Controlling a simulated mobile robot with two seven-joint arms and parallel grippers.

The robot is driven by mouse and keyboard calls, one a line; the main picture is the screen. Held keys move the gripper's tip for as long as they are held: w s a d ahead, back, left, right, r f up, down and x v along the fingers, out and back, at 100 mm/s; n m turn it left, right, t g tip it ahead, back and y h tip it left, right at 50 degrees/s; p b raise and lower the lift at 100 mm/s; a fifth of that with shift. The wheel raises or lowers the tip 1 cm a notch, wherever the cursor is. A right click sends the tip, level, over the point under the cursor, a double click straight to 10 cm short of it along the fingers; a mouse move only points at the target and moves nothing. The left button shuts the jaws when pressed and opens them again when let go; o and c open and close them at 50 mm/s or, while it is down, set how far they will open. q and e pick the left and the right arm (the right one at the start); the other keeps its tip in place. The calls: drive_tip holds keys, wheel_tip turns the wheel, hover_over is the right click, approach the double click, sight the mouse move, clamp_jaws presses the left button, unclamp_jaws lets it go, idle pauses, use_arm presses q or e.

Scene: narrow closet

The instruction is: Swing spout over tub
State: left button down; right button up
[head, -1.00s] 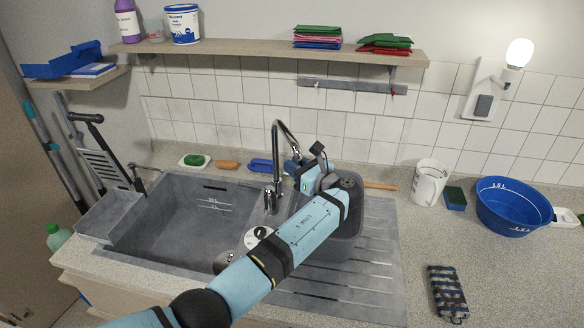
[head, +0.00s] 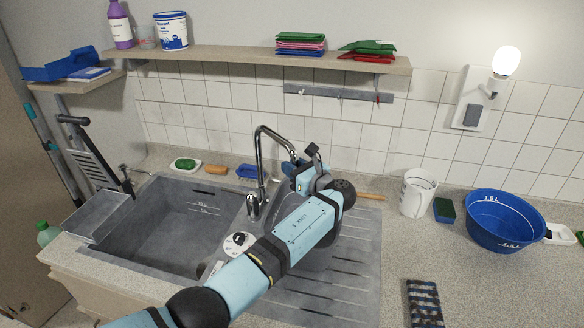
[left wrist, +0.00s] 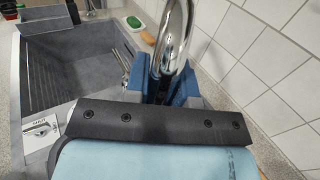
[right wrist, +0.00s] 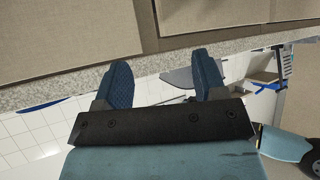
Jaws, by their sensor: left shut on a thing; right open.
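The chrome spout (head: 262,150) rises behind the grey double sink (head: 150,215) and arcs to the right. My left gripper (head: 292,165) is shut on the spout near its outer end. In the left wrist view the spout (left wrist: 176,38) runs between the left fingers (left wrist: 165,92). A round blue tub (head: 500,222) stands on the counter at the far right, apart from the spout. My right gripper (right wrist: 163,82) is open and empty; the head view does not show it.
A white cup (head: 418,194) and a sponge (head: 443,210) stand between sink and blue tub. A striped cloth (head: 424,303) lies at front right. A shelf (head: 240,60) hangs above. Green soap (head: 185,164) and a brush (head: 246,172) lie behind the left basin.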

use_arm(q)
drive_tip(key=shift+w+d+r, duration=0.1)
use_arm(e)
drive_tip(key=shift+d, duration=0.1)
idle(0.3)
use_arm(q)
drive_tip(key=c, duration=1)
unclamp_jaws()
use_arm(e)
drive_tip(key=shift+w, duration=0.1)
use_arm(q)
drive_tip(key=shift+o, duration=0.2)
use_arm(e)
drive_tip(key=shift+d, duration=0.1)
